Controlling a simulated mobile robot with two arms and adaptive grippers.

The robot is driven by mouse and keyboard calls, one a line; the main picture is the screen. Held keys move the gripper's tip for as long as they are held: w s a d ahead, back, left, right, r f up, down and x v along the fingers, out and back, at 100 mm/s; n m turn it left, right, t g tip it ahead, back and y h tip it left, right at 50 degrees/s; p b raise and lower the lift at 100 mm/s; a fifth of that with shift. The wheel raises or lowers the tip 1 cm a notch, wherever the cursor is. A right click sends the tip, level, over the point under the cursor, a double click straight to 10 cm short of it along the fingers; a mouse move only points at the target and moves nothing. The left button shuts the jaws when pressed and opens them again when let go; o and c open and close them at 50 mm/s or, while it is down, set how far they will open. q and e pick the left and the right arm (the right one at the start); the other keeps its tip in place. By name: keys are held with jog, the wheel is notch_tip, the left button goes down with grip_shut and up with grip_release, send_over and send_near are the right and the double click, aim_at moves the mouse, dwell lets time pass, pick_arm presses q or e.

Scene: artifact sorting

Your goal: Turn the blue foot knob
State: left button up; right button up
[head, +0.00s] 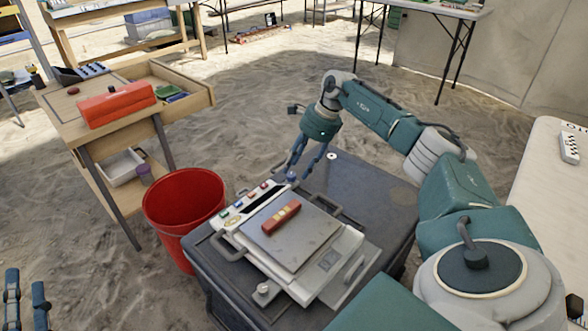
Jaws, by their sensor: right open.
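A light grey device (315,270) with a flat top plate lies on a dark grey case. The blue foot knob (291,177) shows as a small blue round piece at the device's far corner. My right gripper (298,174) points down at that corner with its fingers apart. Its fingertips are close to the knob; I cannot tell whether they touch it. My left gripper (26,290) is at the bottom left edge, its two fingers apart and empty, far from the device.
Coloured buttons (245,203) line the device's far left side. A pale knob (263,290) sits at its near left corner. A red bucket (184,207) and a wooden desk (124,91) stand left. Sand floor lies open behind.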

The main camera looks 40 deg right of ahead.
jog(key=v, duration=0.9)
